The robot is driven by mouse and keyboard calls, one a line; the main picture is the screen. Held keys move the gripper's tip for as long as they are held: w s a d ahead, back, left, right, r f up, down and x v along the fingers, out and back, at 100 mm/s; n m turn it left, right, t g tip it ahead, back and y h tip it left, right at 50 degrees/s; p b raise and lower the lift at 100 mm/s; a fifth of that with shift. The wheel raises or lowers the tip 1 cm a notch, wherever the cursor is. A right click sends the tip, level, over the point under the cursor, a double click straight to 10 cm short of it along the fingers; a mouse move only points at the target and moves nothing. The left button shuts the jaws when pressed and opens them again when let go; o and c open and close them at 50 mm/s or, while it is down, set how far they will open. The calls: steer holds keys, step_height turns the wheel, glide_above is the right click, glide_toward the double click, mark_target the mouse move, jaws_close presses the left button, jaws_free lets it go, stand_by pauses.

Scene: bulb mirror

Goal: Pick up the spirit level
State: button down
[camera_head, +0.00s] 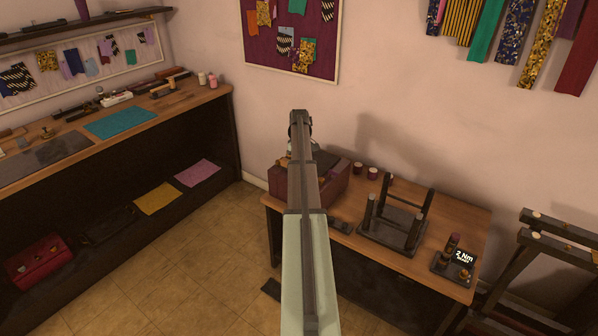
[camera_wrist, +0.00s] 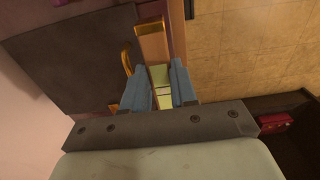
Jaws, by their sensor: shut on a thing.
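The spirit level (camera_wrist: 152,43) appears in the wrist view as a narrow orange-brown bar with a pale yellow-green part between the fingers. My gripper (camera_wrist: 162,74) is shut on it, with a blue finger on each side. The bar extends up the picture beyond the fingertips. Part of it is hidden by the fingers and the gripper body. In the head view my own arm covers most of the gripper, and I cannot make out the level there.
A purple box (camera_head: 283,184) stands at the left end of the wooden table (camera_head: 452,218), beside my arm. An upturned dark stool (camera_head: 392,226) and a torque display stand (camera_head: 464,257) occupy its right. A long workbench (camera_head: 185,103) runs along the left wall, with open floor between.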

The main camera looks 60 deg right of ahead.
step_height(320, 180, up, 10)
stand_by(1.1)
